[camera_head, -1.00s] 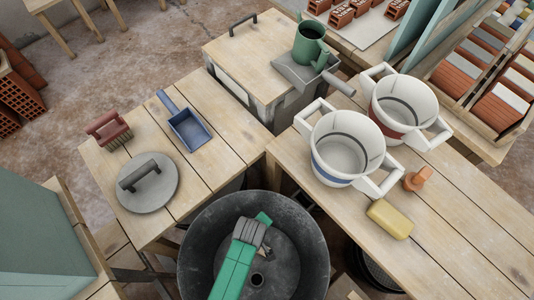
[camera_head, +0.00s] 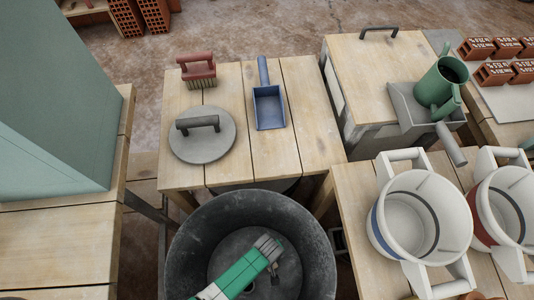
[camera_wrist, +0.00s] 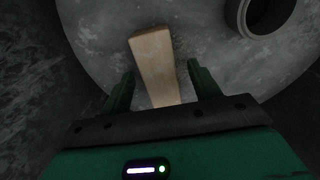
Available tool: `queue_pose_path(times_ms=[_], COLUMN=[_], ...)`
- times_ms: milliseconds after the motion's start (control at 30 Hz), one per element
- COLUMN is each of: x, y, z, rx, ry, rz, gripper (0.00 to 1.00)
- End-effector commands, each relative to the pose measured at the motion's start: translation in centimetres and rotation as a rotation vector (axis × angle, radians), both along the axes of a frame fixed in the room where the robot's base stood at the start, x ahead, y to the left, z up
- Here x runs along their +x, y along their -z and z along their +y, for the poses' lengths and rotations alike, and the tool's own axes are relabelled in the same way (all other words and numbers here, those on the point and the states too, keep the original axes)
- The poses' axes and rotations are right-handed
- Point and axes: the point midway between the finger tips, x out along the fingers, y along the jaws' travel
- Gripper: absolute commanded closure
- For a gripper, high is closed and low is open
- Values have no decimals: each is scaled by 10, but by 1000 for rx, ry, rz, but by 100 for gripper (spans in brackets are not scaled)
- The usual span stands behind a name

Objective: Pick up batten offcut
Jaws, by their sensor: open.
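The batten offcut (camera_wrist: 153,55) is a pale wooden block lying on the grey floor of the dark tub in the wrist view. My gripper (camera_wrist: 161,72) is open, with one green finger on each side of the block's near part. The block's near end is hidden by my gripper body. In the head view my green gripper (camera_head: 270,246) is low inside the dark round tub (camera_head: 193,232), and I cannot make out the offcut there.
A dark ring (camera_wrist: 240,14) stands on the tub floor at upper right. White buckets (camera_head: 420,215) stand at right. The tub wall surrounds my gripper.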

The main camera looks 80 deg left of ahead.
Motion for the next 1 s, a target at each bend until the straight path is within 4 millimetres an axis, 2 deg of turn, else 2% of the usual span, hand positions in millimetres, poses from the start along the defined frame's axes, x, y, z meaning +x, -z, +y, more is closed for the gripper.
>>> queue_pose_path(times_ms=[33,233,267,500,767,867,1000], x=[0,1,1,1,1,0,0], y=[12,10,10,10,8,1,-20], z=[0,0,0,0,0,0,0], rx=[0,0,0,0,0,0,1], ry=[0,0,0,1,1,1,2], rz=[1,-1,-1,-1,-1,-1,-2], gripper=[38,38,42,87,87,87,87])
